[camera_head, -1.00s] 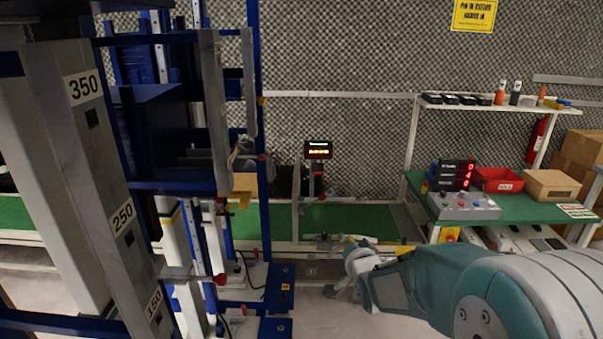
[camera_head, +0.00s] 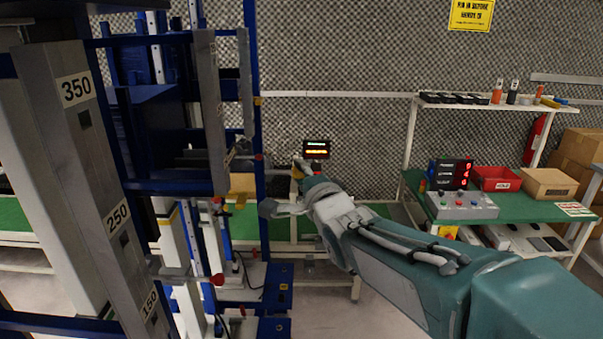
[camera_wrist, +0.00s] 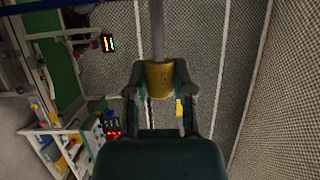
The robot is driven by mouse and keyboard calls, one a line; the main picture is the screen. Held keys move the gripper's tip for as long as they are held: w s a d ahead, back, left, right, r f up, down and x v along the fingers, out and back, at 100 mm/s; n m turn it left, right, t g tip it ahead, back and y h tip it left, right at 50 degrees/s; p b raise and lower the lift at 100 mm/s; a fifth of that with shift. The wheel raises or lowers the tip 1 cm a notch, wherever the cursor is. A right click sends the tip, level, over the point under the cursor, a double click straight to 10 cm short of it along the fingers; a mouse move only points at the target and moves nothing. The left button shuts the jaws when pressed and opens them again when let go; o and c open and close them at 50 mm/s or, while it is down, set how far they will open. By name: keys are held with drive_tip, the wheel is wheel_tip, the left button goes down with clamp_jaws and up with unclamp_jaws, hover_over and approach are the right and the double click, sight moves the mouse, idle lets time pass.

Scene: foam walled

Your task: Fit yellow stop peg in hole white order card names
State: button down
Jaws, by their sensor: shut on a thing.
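In the wrist view my gripper (camera_wrist: 159,80) is shut on the yellow stop peg (camera_wrist: 160,74), whose grey shaft points up and away from the jaws. In the head view my arm reaches in from the lower right, and its far end is near the picture's middle; jaws and peg are hard to make out there. A grey upright (camera_head: 95,170) at the left carries labels 350 (camera_head: 76,88), 250 (camera_head: 118,216) and 150 (camera_head: 153,303). A dark square opening (camera_head: 85,119) shows below the 350 label. I cannot identify the white order card or read its text.
A blue frame (camera_head: 255,150) stands between the upright and my arm. A green table (camera_head: 520,205) at the right bears a control box (camera_head: 463,206), a red bin (camera_head: 495,179) and a cardboard box (camera_head: 550,184). A lit display (camera_head: 316,149) stands behind my arm.

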drive_tip(key=shift+a, duration=0.1)
drive_tip(key=shift+s, duration=0.15)
drive_tip(key=shift+s+a, duration=0.15)
drive_tip(key=shift+a, duration=2.8)
drive_tip(key=shift+s+a, duration=0.15)
drive_tip(key=shift+a, duration=1.4)
drive_tip(key=shift+c, duration=2)
unclamp_jaws()
drive_tip(key=shift+d, duration=0.1)
drive_tip(key=v, duration=1.1)
drive_tip(key=shift+s, duration=0.4)
drive_tip(key=shift+d, duration=0.1)
